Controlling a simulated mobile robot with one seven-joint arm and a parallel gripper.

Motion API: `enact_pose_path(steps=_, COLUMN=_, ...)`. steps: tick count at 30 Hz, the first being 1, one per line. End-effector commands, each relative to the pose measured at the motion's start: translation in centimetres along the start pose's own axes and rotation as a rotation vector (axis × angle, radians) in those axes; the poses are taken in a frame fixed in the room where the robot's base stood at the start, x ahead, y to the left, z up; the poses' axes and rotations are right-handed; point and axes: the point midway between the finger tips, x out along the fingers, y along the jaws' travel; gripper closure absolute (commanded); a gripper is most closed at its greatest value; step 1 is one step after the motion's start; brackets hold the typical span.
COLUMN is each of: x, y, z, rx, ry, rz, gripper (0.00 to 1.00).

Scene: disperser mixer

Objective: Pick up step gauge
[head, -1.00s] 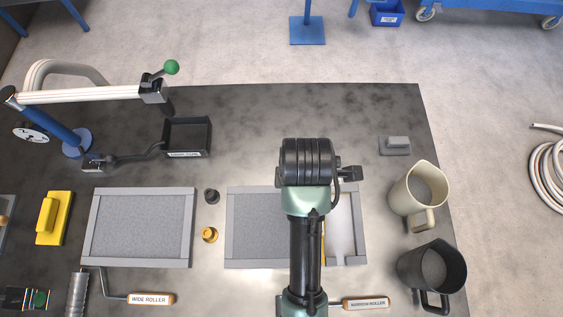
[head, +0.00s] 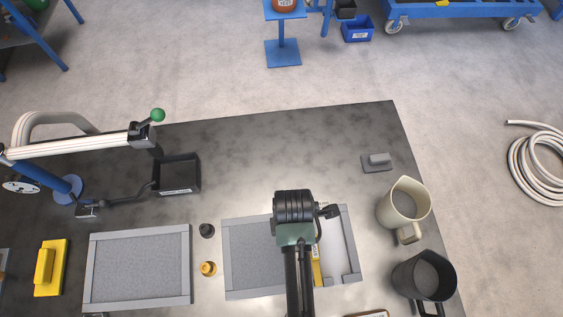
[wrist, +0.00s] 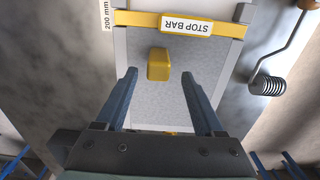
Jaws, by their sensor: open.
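No thing in view is labelled as a step gauge, so I cannot tell for sure which one it is. In the wrist view, a small yellow block (wrist: 159,62) stands on the grey surface of a framed tray, close to a yellow bar labelled STOP BAR (wrist: 150,20). My gripper (wrist: 158,88) is open and empty, its two dark fingers apart on either side of the yellow block's line. I cannot tell the height between fingertips and block. In the head view, my arm hides the block.
A cream jug (head: 403,205) and a black jug (head: 424,277) stand at the right edge. A second tray (head: 138,232), a yellow float (head: 50,267) and a black box (head: 178,176) are at left. A coil roller (wrist: 267,85) shows beside the tray. The table's back middle is clear.

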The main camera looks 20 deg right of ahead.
Motion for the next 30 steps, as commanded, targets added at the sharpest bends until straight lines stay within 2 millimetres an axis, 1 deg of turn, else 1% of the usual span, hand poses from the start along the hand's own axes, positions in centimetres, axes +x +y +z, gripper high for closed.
enact_pose_path(steps=3, x=1.5, y=0.2, z=0.4, rx=0.003, ry=0.0, rz=-0.003, gripper=0.3)
enact_pose_path(steps=7, x=3.1, y=0.2, z=0.4, rx=0.002, ry=0.0, rz=-0.002, gripper=0.3)
enact_pose_path(steps=11, x=3.7, y=0.2, z=0.4, rx=0.002, ry=0.0, rz=0.0, gripper=0.3)
enact_pose_path(steps=17, x=3.7, y=0.2, z=0.4, rx=0.002, ry=0.0, rz=0.001, gripper=0.3)
enact_pose_path(steps=20, x=3.7, y=0.2, z=0.4, rx=0.002, ry=0.0, rz=0.001, gripper=0.46)
enact_pose_path(steps=21, x=3.7, y=0.2, z=0.4, rx=0.002, ry=0.0, rz=0.001, gripper=0.53)
enact_pose_path(steps=23, x=3.7, y=0.2, z=0.4, rx=0.002, ry=0.0, rz=0.001, gripper=0.64)
enact_pose_path(steps=24, x=3.7, y=0.2, z=0.4, rx=0.002, ry=0.0, rz=0.001, gripper=0.71)
enact_pose_path(steps=28, x=3.7, y=0.2, z=0.4, rx=0.002, ry=0.0, rz=0.001, gripper=0.95)
enact_pose_path(steps=29, x=3.7, y=0.2, z=0.4, rx=0.002, ry=0.0, rz=0.001, gripper=1.0)
enact_pose_path(steps=30, x=3.7, y=0.2, z=0.4, rx=0.002, ry=0.0, rz=0.001, gripper=1.0)
